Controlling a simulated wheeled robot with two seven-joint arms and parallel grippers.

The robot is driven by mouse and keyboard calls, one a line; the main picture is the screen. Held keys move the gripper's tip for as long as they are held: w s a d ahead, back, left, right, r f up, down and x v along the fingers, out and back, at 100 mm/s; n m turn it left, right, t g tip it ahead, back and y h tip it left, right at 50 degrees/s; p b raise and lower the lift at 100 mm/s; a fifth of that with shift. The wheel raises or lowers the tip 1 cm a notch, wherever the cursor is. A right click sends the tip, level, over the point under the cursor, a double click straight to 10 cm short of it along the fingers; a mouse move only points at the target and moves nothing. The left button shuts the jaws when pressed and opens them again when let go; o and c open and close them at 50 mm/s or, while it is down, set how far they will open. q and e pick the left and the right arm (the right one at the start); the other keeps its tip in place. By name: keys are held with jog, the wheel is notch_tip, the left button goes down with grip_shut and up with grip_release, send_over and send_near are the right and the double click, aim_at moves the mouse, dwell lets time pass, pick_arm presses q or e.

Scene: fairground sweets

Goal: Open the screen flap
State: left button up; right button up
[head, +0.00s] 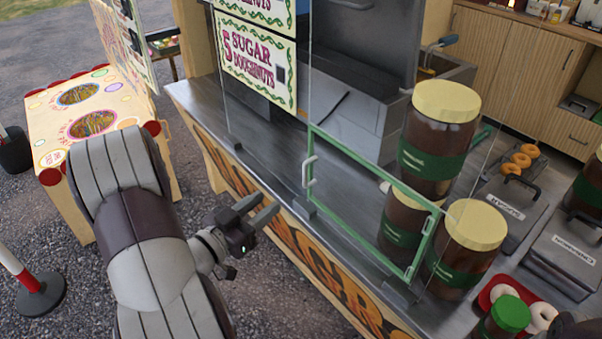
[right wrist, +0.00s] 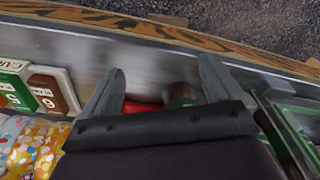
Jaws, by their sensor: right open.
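The screen flap (head: 362,160) is a green-framed clear panel set in the clear screen along the counter. It looks closed, in line with the screen. A pale handle (head: 309,171) sits on its left edge, and another pale fitting shows on its right edge. My left gripper (head: 258,209) is outside the counter's front edge, left of and below the handle and apart from it. Its two fingers are spread and empty, pointing toward the screen. My right gripper (right wrist: 160,90) is open in the right wrist view, with nothing between its fingertips, above the counter.
Large brown jars with cream lids (head: 446,100) stand close behind the flap's right side. A red tray (head: 490,297) with doughnuts and a green-lidded jar (head: 508,316) are at lower right. A doughnut sign (head: 256,58) hangs left of the flap. The steel counter (head: 262,150) behind the left screen is clear.

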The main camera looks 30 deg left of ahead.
aim_at(304, 173)
pick_arm(q)
jog(key=w+d, duration=0.2)
jog(key=w, duration=0.9)
jog(key=shift+w+p, duration=0.35)
jog(key=shift+p, duration=0.1)
grip_shut()
